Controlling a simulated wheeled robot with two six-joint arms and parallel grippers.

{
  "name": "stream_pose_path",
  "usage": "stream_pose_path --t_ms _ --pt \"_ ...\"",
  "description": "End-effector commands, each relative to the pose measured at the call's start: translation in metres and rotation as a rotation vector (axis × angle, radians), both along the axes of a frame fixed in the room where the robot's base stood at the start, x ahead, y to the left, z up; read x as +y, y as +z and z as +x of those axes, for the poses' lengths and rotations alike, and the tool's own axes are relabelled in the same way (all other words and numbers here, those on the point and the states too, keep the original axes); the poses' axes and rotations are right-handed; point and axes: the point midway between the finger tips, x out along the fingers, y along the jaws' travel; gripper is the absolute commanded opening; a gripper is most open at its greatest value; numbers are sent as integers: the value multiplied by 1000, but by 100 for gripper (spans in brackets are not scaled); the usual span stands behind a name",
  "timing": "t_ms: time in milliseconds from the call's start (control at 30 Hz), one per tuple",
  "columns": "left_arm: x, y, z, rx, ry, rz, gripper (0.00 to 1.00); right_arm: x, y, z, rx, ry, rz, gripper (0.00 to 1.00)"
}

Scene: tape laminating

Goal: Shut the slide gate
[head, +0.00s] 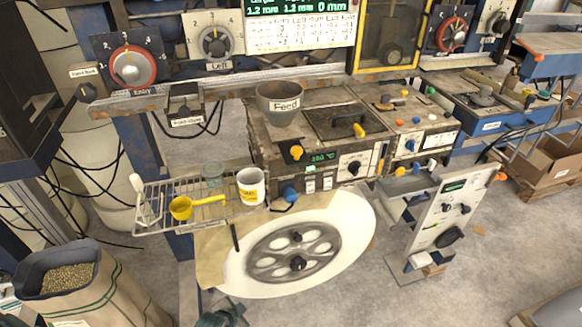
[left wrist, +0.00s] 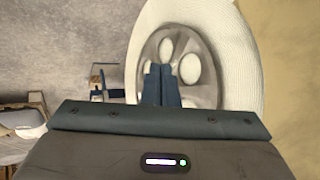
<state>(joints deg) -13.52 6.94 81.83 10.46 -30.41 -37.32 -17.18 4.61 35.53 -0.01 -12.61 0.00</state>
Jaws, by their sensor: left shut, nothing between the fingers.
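The grey feed hopper (head: 281,103), labelled "Feed", stands on the left end of the bench machine (head: 320,160). Below it, on the machine's front, a yellow knob (head: 296,152) sits on a dark plate; I cannot tell for sure whether this is the slide gate, or how far it is open. My left gripper (head: 226,312) shows at the bottom edge of the head view, well below and left of the hopper. In the left wrist view its two fingers (left wrist: 160,86) are together and empty, in front of the spoked wheel. My right gripper is not in view.
A wire rack (head: 165,222) holds a yellow scoop (head: 183,208) and a white mug (head: 250,186). A sack of pellets (head: 110,295) stands at lower left. A control panel (head: 445,215) stands at right.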

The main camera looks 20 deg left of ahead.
Motion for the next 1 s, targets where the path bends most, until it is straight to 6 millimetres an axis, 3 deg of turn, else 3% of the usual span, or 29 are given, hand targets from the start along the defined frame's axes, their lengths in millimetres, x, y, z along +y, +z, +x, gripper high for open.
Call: stream_pose_path --t_ms 33,100,267,300,400,600,700,800,1000 --pt "-5 43 25 -68 -55 24 0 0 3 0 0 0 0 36" --pt "-13 100 52 -153 -137 65 0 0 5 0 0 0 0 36" --pt "-35 235 88 -354 -324 182 0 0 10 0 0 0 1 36" --pt "-41 268 91 -404 -370 215 0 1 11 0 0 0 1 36" --pt "-55 343 91 -522 -472 303 0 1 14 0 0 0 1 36" --pt "-82 474 66 -757 -650 507 0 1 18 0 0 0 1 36" --pt "-92 512 50 -833 -704 585 0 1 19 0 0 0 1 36" --pt "-96 530 40 -871 -732 628 0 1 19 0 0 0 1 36" --pt "-99 532 43 -886 -739 644 0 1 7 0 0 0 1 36"
